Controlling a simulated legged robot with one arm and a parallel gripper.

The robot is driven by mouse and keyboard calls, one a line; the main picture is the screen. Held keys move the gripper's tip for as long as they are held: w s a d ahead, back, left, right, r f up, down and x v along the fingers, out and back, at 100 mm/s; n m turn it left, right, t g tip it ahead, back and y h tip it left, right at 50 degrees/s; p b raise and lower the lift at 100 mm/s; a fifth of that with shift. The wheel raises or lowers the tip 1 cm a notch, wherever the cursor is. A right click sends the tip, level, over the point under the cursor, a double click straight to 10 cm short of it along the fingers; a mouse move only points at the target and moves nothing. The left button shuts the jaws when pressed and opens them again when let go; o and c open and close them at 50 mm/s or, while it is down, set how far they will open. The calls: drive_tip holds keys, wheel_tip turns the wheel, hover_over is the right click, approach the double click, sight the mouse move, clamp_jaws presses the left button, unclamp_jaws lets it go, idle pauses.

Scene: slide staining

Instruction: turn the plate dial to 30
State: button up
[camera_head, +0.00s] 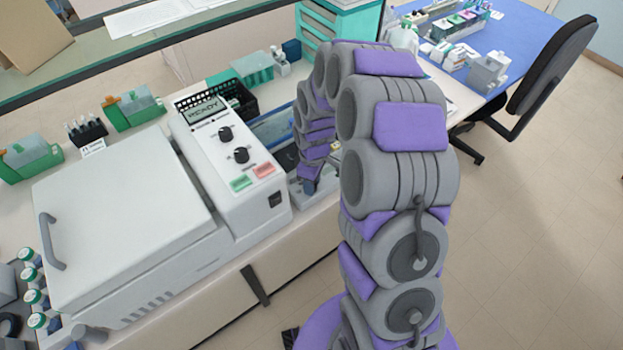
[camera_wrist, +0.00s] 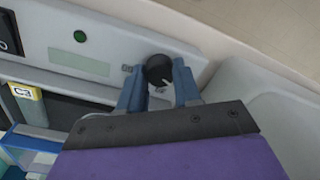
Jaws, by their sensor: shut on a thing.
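In the wrist view, a round black dial (camera_wrist: 158,69) with a pale pointer line sits on a light grey panel. The two blue fingers of my gripper (camera_wrist: 160,84) stand on either side of the dial and are shut on it. The number the pointer meets cannot be read. In the head view, my gripper (camera_head: 311,186) is low at the front of a small bench device, right of the white machine. The dial is hidden there.
The white machine (camera_head: 120,205) has a panel with black knobs (camera_head: 241,155) and a display reading READY. In the wrist view, a green lamp (camera_wrist: 80,36), a black switch (camera_wrist: 9,35) and a yellow C3 label (camera_wrist: 24,92) lie left. A blue table (camera_head: 530,40) stands at the back right.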

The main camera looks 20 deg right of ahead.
idle(0.3)
drive_tip(key=o, duration=1)
drive_tip(key=shift+o, duration=0.2)
wheel_tip(320, 180, up, 17)
drive_tip(key=p, duration=0.2)
drive_tip(key=shift+w+d+r, duration=0.15)
drive_tip(key=shift+w+d, duration=0.1)
drive_tip(key=shift+w, duration=0.15)
